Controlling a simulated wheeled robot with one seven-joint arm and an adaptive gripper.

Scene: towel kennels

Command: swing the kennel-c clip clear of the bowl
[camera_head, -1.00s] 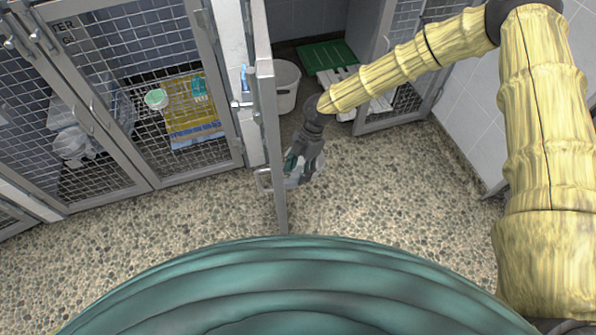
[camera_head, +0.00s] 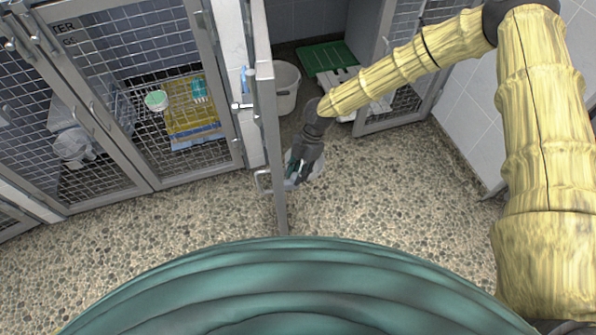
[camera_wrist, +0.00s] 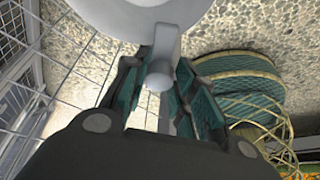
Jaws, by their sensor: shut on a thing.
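My gripper (camera_head: 294,168) is beside the open kennel door (camera_head: 269,140), which is seen nearly edge-on in the head view. In the wrist view my gripper (camera_wrist: 160,68) has its green-padded fingers closed around a pale grey clip (camera_wrist: 166,42) with a rounded knob at its near end. The clip's far end meets a pale round bowl (camera_wrist: 130,18) at the top of that view. I cannot tell whether they touch. In the head view the bowl (camera_head: 318,166) is mostly hidden behind my gripper, and the clip cannot be made out.
A white bucket (camera_head: 286,88) and a green mat (camera_head: 327,57) are behind the door. The closed kennel at left holds a yellow towel (camera_head: 193,108) and a small green-rimmed bowl (camera_head: 156,99). The pebbled floor (camera_head: 390,210) to the right is clear.

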